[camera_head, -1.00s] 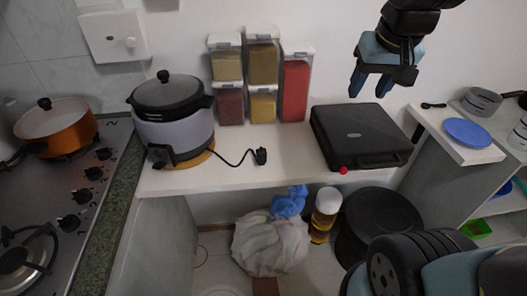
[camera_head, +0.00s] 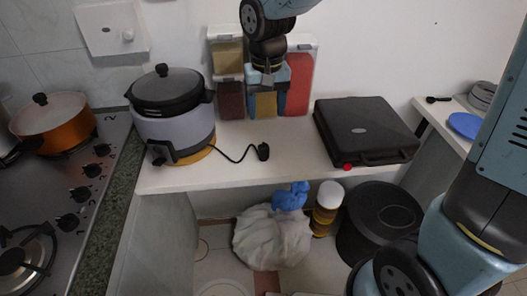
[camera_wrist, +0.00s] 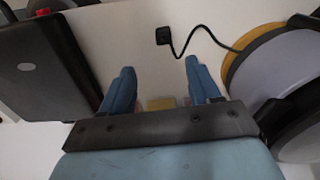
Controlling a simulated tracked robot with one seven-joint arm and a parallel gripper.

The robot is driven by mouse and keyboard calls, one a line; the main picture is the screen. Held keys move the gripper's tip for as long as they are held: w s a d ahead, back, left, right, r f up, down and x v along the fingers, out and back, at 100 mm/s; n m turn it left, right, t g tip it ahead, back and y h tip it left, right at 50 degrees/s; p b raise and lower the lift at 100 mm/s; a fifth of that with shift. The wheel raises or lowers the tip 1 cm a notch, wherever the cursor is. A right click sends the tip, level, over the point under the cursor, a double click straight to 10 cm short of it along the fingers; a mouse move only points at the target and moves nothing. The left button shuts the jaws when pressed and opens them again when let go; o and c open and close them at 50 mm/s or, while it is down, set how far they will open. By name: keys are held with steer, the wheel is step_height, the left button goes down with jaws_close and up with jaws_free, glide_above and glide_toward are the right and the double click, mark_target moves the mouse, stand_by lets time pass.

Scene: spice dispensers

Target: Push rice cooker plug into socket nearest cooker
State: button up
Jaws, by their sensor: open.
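The rice cooker (camera_head: 173,128), grey with a black lid, stands at the left of the white counter. Its black cord runs right to the black plug (camera_head: 263,152), which lies loose on the counter. In the wrist view the plug (camera_wrist: 163,36) shows beyond the gap between my fingers, with the cooker (camera_wrist: 295,90) at right. My gripper (camera_head: 267,114) is open and empty, pointing down in front of the spice dispensers, above and behind the plug, apart from it.
Spice dispensers (camera_head: 299,84) stand against the wall behind my gripper. A closed black appliance (camera_head: 366,130) sits right of the plug. The stove (camera_head: 60,185) with an orange pot (camera_head: 52,127) is at left. Counter around the plug is clear.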

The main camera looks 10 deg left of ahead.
mark_target(264, 146)
step_height(264, 146, down, 8)
steer(key=shift+f, duration=0.1)
steer(key=shift+s+a+f, duration=0.1)
steer(key=shift+a+f, duration=0.05)
steer(key=shift+f, duration=1.25)
steer(key=shift+a+f, duration=0.15)
steer(key=shift+f, duration=1.25)
steer(key=shift+c, duration=0.3)
steer(key=c, duration=1)
steer(key=shift+r, duration=0.1)
